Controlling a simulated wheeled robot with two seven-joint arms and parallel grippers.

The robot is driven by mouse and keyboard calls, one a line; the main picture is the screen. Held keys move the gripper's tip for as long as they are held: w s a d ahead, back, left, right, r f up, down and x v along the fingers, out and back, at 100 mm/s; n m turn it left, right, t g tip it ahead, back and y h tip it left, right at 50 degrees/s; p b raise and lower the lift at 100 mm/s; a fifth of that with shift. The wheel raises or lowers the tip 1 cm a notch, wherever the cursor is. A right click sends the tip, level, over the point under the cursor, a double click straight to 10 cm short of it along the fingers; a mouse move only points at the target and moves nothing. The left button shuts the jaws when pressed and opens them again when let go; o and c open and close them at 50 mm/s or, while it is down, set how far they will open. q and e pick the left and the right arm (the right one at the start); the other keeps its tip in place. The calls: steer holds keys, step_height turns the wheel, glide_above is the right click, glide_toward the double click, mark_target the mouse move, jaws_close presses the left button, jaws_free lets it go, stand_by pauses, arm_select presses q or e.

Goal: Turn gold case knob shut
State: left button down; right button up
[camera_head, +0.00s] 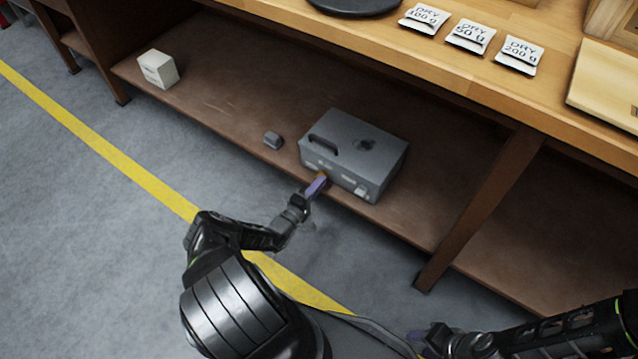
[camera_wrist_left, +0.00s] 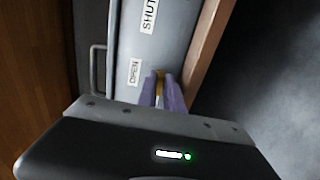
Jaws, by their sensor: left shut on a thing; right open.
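The grey case (camera_head: 352,152) sits on the lower brown shelf, with a dark handle (camera_head: 323,146) on top. In the left wrist view its front face (camera_wrist_left: 170,40) carries a SHUT label (camera_wrist_left: 148,16) and an OPEN label (camera_wrist_left: 134,72). The gold knob (camera_wrist_left: 160,76) is on that face, near the OPEN label and largely hidden between my fingers. My left gripper (camera_head: 319,181) reaches the case front, its purple fingers shut on the gold knob; it also shows in the left wrist view (camera_wrist_left: 161,92). My right gripper (camera_head: 428,340) is low in the head view, away from the case, open and empty.
A wooden shelf post (camera_head: 480,210) stands right of the case.

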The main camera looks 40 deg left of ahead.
arm_select(q)
steer(key=shift+d, duration=0.1)
steer(key=c, duration=1.5)
jaws_free()
steer(key=s+p, duration=0.2)
steer(key=s, duration=0.5)
steer(key=shift+s, duration=0.4)
